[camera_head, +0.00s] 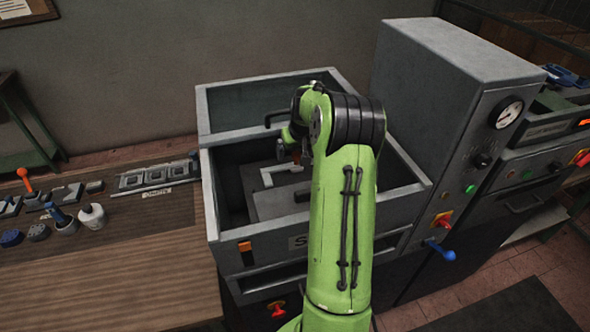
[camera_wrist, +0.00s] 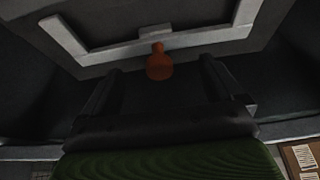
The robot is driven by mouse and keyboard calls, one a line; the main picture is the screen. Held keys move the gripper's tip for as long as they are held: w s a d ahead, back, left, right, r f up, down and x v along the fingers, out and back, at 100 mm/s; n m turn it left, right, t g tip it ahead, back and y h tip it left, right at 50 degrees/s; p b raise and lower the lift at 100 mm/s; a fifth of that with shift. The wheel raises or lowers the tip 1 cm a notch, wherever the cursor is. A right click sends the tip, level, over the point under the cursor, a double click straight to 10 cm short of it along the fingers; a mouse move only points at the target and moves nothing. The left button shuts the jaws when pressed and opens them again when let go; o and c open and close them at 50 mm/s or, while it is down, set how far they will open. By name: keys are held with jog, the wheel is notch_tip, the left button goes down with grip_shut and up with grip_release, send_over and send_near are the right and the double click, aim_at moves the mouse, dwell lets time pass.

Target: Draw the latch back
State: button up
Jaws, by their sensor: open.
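An orange rounded knob (camera_wrist: 159,65), which looks like the latch handle, shows in the wrist view in front of a pale grey frame-shaped bar (camera_wrist: 175,40). My gripper (camera_wrist: 160,84) is open, with one dark finger on each side of the knob's line. I cannot tell whether the fingers reach around the knob or stop short of it; no contact shows. In the head view my gripper (camera_head: 289,146) is down inside the open grey press box, largely hidden by my green arm. A small orange patch (camera_head: 296,156) shows beside it.
The grey box walls (camera_head: 209,195) surround my gripper closely. The raised lid (camera_head: 265,98) stands behind. A tall grey cabinet (camera_head: 440,100) with a gauge and a blue lever (camera_head: 441,251) is at right. A wooden bench (camera_head: 110,270) with small parts lies at left.

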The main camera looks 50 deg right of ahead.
jog(key=shift+r+p, duration=0.35)
jog(key=shift+r, duration=0.5)
jog(key=shift+f, duration=0.15)
jog(key=shift+s+a+r+b, duration=0.3)
jog(key=shift+s+a+b, duration=0.1)
jog(key=shift+s, duration=0.2)
jog(key=s, duration=0.1)
jog(key=a+r, duration=0.1)
jog(key=s, duration=0.1)
jog(key=shift+s+a+r+b, duration=0.25)
jog(key=shift+s+b, duration=0.1)
jog(key=shift+b, duration=0.05)
notch_tip(320, 180, up, 3)
jog(key=shift+p, duration=1.2)
